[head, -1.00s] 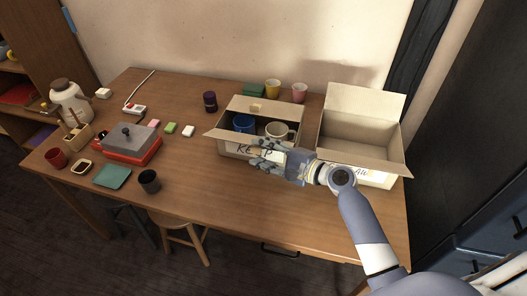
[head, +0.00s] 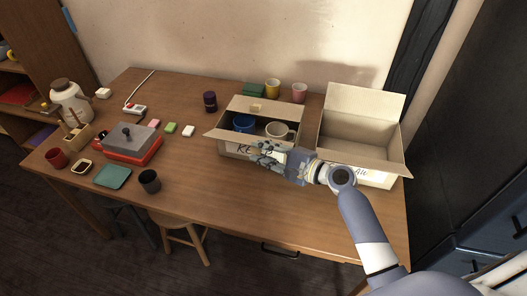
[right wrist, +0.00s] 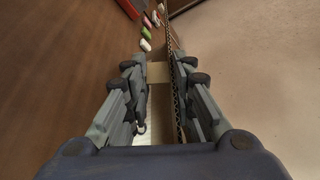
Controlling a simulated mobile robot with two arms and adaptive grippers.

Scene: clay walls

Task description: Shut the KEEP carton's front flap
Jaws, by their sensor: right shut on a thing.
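The KEEP carton (head: 231,150) stands on the table with its top open. A blue mug (head: 243,123) and a cream mug (head: 279,131) are inside. Its left flap (head: 214,133) sticks outward. My right gripper (head: 262,155) is at the carton's front and covers part of the lettering. It is shut on the front flap, whose corrugated edge (right wrist: 173,75) runs between the fingers in the right wrist view, close to the right finger. The hand hides most of this flap in the head view. My left gripper is not in view.
A second open carton (head: 361,131) stands close on the right. Two cups, yellow (head: 272,86) and pink (head: 299,93), and a green box (head: 254,90) stand behind. A dark purple jar (head: 210,101) is at back left. The table (head: 215,190) is clear in front.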

